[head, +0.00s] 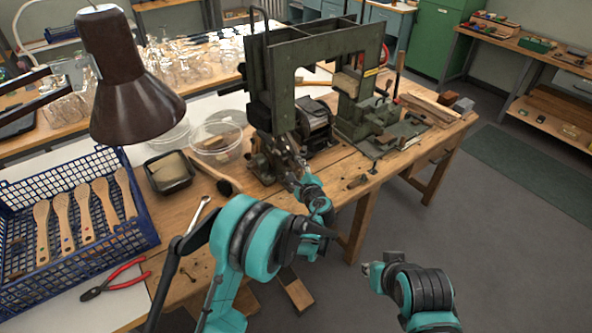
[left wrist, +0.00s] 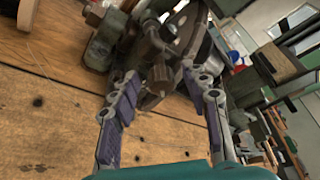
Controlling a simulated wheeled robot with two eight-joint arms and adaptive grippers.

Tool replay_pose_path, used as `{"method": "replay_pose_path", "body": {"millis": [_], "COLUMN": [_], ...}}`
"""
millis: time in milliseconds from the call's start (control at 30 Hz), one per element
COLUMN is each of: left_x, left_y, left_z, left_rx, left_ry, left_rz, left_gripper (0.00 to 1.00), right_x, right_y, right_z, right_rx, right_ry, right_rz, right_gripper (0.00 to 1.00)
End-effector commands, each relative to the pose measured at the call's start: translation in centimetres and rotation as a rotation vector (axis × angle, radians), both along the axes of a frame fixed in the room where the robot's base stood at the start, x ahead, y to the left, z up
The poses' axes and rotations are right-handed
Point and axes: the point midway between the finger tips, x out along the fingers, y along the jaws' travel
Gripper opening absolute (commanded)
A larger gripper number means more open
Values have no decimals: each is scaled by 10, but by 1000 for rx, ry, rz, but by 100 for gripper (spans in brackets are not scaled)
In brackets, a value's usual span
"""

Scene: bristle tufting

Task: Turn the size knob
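The green-grey tufting machine (head: 315,45) stands on the wooden workbench. In the left wrist view, a small brownish knob-like part (left wrist: 161,74), which looks like the size knob, sticks out from the machine's dark metal mechanism (left wrist: 180,30). My left gripper (head: 296,172) is at the machine's lower front. In the left wrist view its fingers (left wrist: 160,82) are apart, with the knob between or just beyond their tips; I cannot tell whether they touch it. The knob is not clear in the head view. My right gripper (head: 371,270) is low, away from the bench; its fingers are too small to read.
A blue crate (head: 140,238) with wooden brush handles stands at left. Red pliers (head: 115,282), a wrench (head: 198,213), a black tray (head: 168,172) and clear bowls (head: 217,142) lie nearby. A brown lamp (head: 130,90) overhangs the left. Floor at right is clear.

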Motion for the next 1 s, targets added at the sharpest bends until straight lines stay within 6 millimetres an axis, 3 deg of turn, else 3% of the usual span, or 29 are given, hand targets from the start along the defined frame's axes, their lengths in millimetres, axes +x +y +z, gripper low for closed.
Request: {"method": "replay_pose_path", "body": {"millis": [267, 700, 1000], "left_x": [-10, -92, -111], "left_y": [-5, -31, -36], "left_z": [3, 23, 28], "left_rx": [0, 0, 0], "left_ry": [0, 0, -1], "left_rz": [-3, -2, -1], "left_gripper": [46, 46, 46], "right_x": [0, 0, 0], "right_y": [0, 0, 0], "right_z": [0, 0, 0], "right_rx": [0, 0, 0], "right_ry": [0, 0, 0], "right_rz": [0, 0, 0], "right_gripper": [0, 0, 0]}}
